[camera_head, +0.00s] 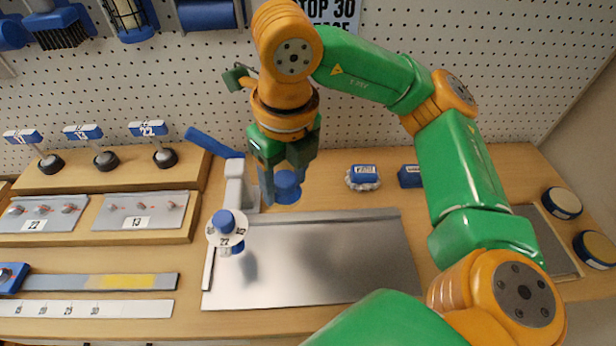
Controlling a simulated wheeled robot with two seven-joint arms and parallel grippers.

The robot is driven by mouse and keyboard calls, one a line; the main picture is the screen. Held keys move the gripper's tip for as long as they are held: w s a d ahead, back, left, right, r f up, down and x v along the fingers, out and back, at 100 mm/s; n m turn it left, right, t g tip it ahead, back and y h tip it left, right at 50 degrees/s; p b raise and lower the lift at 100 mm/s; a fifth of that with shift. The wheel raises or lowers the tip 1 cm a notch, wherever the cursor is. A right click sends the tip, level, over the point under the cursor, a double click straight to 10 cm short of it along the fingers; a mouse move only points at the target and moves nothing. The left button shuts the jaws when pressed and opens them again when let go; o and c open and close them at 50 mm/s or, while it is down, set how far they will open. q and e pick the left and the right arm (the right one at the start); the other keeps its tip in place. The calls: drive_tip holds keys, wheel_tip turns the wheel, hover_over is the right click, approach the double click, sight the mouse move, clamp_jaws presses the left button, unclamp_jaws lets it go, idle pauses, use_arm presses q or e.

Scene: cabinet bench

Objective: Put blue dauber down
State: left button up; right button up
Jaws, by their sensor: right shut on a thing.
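My right gripper (284,172) points down over the back of the bench. It is shut on the blue dauber (287,188), which shows as a short blue cylinder between and below the dark fingers. The dauber's upper part is hidden by the gripper. It is just behind the back edge of the metal plate (340,262); I cannot tell whether it touches the bench. My left gripper is not in view.
A grey press with a blue lever (212,142) and a white dial (223,241) stands close left of the gripper. Stepped racks (135,213) fill the left. Round tins (562,203) sit at far right. The plate's middle is clear.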

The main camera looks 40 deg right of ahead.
drive_tip(key=shift+f+m, duration=0.2)
drive_tip(key=shift+m, duration=0.5)
drive_tip(key=shift+w+d+f+m, duration=0.1)
drive_tip(key=shift+w+d+m, duration=0.1)
drive_tip(key=shift+w+m, duration=0.1)
drive_tip(key=w+d+f+p, duration=0.2)
drive_tip(key=w+d+f, duration=0.1)
drive_tip(key=w+d, duration=0.25)
hover_over(307, 180)
drive_tip(key=f, duration=0.6)
drive_tip(key=shift+s+f+p, duration=0.15)
drive_tip(key=shift+s+p, duration=0.15)
wheel_tip(307, 180, down, 3)
drive_tip(key=shift+r, duration=0.1)
drive_tip(key=shift+f, duration=0.4)
drive_tip(key=o, duration=1.3)
